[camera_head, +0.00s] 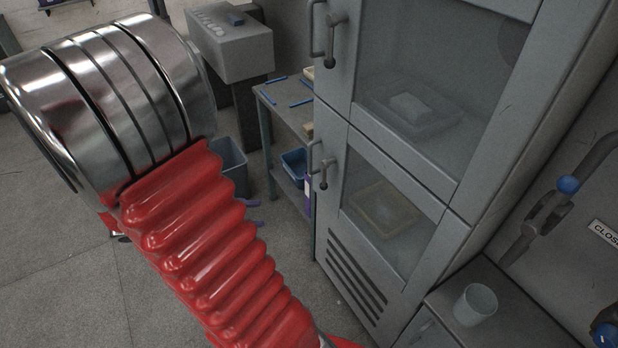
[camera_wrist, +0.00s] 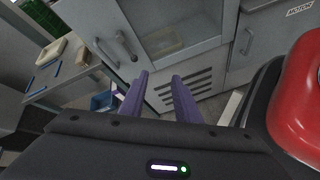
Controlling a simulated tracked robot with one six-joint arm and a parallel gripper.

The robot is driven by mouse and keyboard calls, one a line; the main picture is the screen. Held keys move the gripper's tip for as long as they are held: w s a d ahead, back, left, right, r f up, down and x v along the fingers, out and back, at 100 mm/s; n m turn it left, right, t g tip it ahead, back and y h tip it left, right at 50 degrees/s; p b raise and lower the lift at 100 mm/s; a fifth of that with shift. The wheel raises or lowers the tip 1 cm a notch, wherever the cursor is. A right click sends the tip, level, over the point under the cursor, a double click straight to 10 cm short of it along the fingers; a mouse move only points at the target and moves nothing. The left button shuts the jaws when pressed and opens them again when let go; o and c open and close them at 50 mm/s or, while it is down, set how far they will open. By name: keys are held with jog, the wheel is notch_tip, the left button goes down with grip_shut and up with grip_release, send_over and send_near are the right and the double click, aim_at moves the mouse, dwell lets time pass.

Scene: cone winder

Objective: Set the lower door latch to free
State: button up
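The lower door latch (camera_head: 325,174) is a small grey lever on the left edge of the cabinet's lower glazed door (camera_head: 359,240). It hangs roughly downward from its pivot, beside a curved grab handle (camera_head: 313,158). The door looks shut. The wrist view also shows the latch (camera_wrist: 127,46), above and left of my fingers. My gripper (camera_wrist: 160,78) has two purple fingers spread apart with nothing between them. It appears short of the door, not touching the latch. In the head view, my red arm hides most of the gripper; only purple fingertips (camera_head: 251,213) show past it.
The upper glazed door (camera_head: 430,90) has a similar latch (camera_head: 334,38) and handle. A worktable (camera_head: 285,97) and blue bin (camera_head: 294,165) stand left of the cabinet. A low counter (camera_head: 455,289) with a cup (camera_head: 475,304) stands right. Floor is open in front.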

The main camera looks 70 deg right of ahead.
aim_at(324, 176)
jog(key=s+d+f+n+g+h, duration=0.1)
jog(key=s+d+f+n+h, duration=0.1)
jog(key=d+f+n+h, duration=0.4)
jog(key=shift+s+d+f+n+h, duration=0.3)
jog(key=shift+d+f+n, duration=1)
jog(key=shift+d+f, duration=1.7)
jog(key=shift+d+r, duration=0.55)
jog(key=shift+r, duration=0.05)
jog(key=x, duration=1.3)
jog(key=shift+s+d, duration=0.2)
jog(key=shift+d, duration=0.05)
grip_shut()
